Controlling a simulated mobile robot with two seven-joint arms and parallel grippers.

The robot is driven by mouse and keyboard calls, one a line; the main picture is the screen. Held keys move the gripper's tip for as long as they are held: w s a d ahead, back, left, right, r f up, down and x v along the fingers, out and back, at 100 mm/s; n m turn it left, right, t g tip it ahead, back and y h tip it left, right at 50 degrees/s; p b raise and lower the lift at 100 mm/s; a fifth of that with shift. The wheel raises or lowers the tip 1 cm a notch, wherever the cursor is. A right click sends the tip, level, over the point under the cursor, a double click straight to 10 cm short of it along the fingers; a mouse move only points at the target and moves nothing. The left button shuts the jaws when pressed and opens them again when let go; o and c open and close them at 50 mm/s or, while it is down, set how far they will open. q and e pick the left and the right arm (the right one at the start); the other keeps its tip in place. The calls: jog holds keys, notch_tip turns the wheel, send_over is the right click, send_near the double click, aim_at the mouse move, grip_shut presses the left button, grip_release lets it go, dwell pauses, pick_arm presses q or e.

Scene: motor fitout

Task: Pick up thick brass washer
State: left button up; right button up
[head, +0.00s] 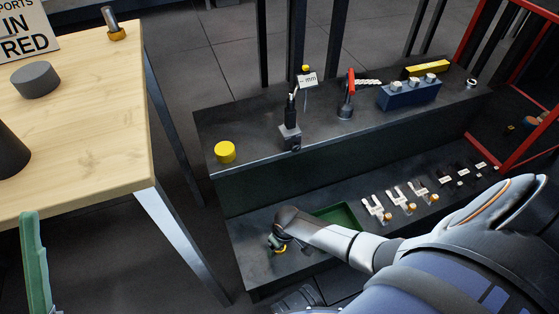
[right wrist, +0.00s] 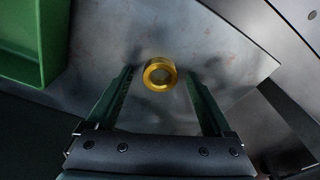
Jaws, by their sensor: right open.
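The thick brass washer (right wrist: 160,73) is a gold ring on a dark metal surface, seen nearly end-on in the right wrist view. My right gripper (right wrist: 159,85) is open, its green fingers on either side of the washer with gaps on both sides. In the head view a bit of the washer (head: 281,250) shows at my right gripper (head: 278,244), above the lower shelf, partly hidden by the gripper. I cannot tell the height between fingertips and surface. A green finger of my left gripper (head: 36,265) shows at the lower left, beside the wooden table.
A green tray (head: 338,216) lies right of my right gripper; its wall (right wrist: 40,45) shows in the right wrist view. Tagged small parts (head: 400,198) line the lower shelf. The upper shelf holds a yellow cylinder (head: 225,152) and a blue block (head: 410,95). A wooden table (head: 95,120) stands left.

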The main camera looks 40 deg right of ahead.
jog(key=shift+r, duration=0.1)
jog(key=shift+c, duration=0.2)
grip_shut()
dwell(0.4)
